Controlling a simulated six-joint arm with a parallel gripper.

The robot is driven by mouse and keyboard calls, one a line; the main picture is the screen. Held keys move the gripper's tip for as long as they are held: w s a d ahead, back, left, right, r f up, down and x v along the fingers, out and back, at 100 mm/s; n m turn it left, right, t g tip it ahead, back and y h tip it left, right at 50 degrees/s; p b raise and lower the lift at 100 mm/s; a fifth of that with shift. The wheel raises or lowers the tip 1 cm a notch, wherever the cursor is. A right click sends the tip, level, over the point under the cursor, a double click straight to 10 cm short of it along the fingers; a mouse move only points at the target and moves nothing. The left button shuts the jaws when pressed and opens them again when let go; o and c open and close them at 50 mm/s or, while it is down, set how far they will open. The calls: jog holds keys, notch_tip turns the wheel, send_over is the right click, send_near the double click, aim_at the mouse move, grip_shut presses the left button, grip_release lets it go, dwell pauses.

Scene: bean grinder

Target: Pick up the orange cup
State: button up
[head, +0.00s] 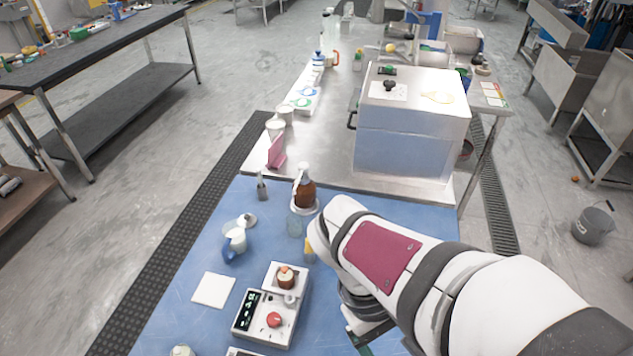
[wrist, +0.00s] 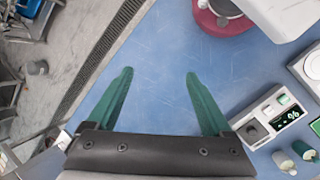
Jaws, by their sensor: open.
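My gripper (wrist: 158,74) is open, with its two green fingers apart and nothing between them. It points over a bare part of the blue mat (wrist: 158,38). In the head view my arm hides most of it. No clear orange cup shows in the wrist view. In the head view a small orange-brown round thing (head: 286,277) sits on the white device with a display (head: 248,313); I cannot tell if it is the cup. A small orange item (head: 334,57) stands far back on the metal table, too small to make out.
A blue-and-white pitcher (head: 235,241), a white square pad (head: 213,290) and a brown bottle (head: 305,190) are on the mat. A big white-topped box (head: 412,125) stands behind. A red-based machine (wrist: 222,18) and a device with a display (wrist: 268,115) flank the gripper's right.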

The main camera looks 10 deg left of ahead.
jog(key=w+a+f+n+t+h, duration=0.2)
jog(key=w+a+n+t+h, duration=0.1)
jog(key=w+a+n, duration=0.3)
jog(key=n+t+y, duration=0.2)
jog(key=n+t, duration=0.8)
jog(key=n, duration=0.8)
send_near(283, 274)
jog(key=shift+t+y, duration=0.3)
jog(key=x, duration=0.9)
jog(key=shift+w+d+f, duration=0.15)
jog(key=shift+d+f, duration=0.05)
jog(key=shift+d, duration=0.3)
jog(key=shift+w+f, duration=0.1)
jog(key=shift+w, duration=0.25)
grip_shut()
